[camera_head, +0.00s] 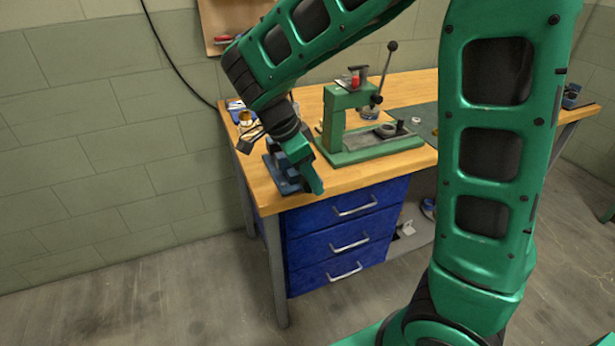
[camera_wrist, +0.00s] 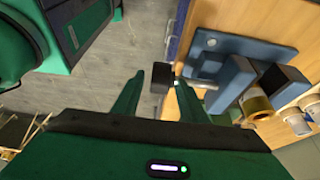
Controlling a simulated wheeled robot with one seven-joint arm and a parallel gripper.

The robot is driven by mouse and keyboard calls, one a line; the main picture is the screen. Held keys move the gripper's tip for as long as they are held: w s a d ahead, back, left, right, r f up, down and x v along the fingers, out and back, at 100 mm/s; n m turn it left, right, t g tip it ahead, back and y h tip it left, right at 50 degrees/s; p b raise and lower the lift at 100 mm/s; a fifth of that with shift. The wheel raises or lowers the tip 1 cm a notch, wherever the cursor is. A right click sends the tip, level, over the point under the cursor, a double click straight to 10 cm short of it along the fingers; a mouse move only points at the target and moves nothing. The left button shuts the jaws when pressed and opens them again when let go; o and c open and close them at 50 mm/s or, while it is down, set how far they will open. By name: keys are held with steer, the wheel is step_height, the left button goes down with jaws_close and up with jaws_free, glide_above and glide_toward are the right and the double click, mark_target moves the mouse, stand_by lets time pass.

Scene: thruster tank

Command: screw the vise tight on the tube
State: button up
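The blue vise (camera_wrist: 232,80) stands on its blue base plate at the front left corner of the bench. It shows in the head view (camera_head: 283,170), partly hidden by my wrist. A yellowish tube (camera_wrist: 258,106) is at its jaws in the wrist view; I cannot tell how firmly it is held. A metal screw rod (camera_wrist: 200,84) sticks out of the vise toward my gripper and ends in a dark handle (camera_wrist: 161,77). My gripper (camera_wrist: 158,79) is open, its green fingers on either side of the handle in the picture. Contact is not clear.
A green press (camera_head: 350,125) with a lever stands right of the vise on the wooden bench (camera_head: 340,178). Small containers (camera_wrist: 296,121) stand near the vise. Blue drawers (camera_head: 345,235) are under the bench top. The floor in front is clear.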

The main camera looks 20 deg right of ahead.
steer(key=c, duration=0.9)
steer(key=shift+d+y, duration=0.1)
steer(key=shift+y, duration=0.2)
steer(key=shift+s+d+f+y, duration=0.1)
steer(key=shift+d+y, duration=0.15)
steer(key=shift+y, duration=0.65)
steer(key=shift+d+f+y, duration=0.1)
steer(key=shift+d+y, duration=0.1)
steer(key=shift+y, duration=1)
steer(key=y, duration=0.6)
steer(key=shift+d+f, duration=0.35)
steer(key=y, duration=0.3)
steer(key=f+y, duration=0.1)
steer(key=y, duration=0.8)
steer(key=shift+f, duration=0.3)
steer(key=shift+a+y, duration=0.1)
steer(key=shift+y, duration=0.2)
